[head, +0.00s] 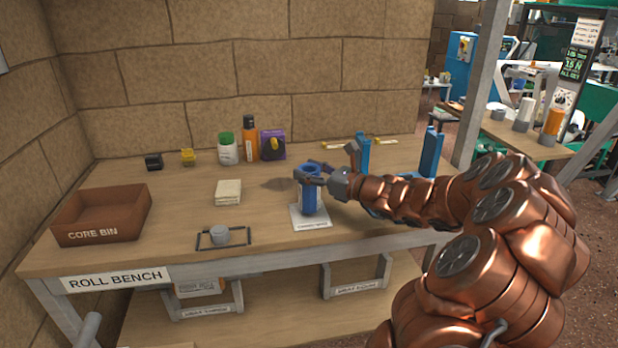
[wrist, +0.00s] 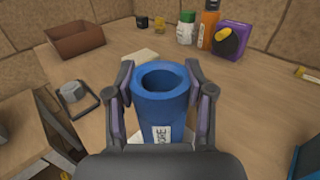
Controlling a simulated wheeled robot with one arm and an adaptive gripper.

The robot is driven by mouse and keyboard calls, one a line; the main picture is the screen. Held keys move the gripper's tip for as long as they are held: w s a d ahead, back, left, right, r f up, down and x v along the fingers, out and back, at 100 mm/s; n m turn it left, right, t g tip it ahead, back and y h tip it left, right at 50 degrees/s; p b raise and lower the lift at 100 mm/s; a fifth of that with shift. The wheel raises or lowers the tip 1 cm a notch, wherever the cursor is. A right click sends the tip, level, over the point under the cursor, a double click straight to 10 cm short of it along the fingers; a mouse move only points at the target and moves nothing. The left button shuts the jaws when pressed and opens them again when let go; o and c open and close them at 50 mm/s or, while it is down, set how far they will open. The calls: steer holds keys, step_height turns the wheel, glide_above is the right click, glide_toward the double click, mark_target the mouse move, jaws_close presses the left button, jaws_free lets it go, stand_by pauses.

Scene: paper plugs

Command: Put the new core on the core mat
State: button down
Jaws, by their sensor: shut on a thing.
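A blue hollow core (head: 309,196) stands upright over the white core mat (head: 311,222) near the front edge of the bench. It also shows in the wrist view (wrist: 161,100), with a white label on its side. My gripper (head: 315,174) is shut on the core, with one finger on each side of its upper part. The core's lower end is at the mat; I cannot tell whether it rests on it or hangs just above. In the wrist view my gripper (wrist: 161,112) hides most of the mat.
A brown core bin (head: 101,214) stands at the left. A grey cylinder in a dark frame (head: 224,236) sits at the front edge. A pale pad (head: 228,192) lies mid-bench. Bottles and a purple box (head: 272,145) line the back. Blue uprights (head: 362,153) stand to the right.

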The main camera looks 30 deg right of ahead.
steer(key=shift+a+f, duration=0.1)
steer(key=shift+f, duration=0.7)
steer(key=shift+f, duration=0.15)
steer(key=shift+c, duration=2.1)
jaws_free()
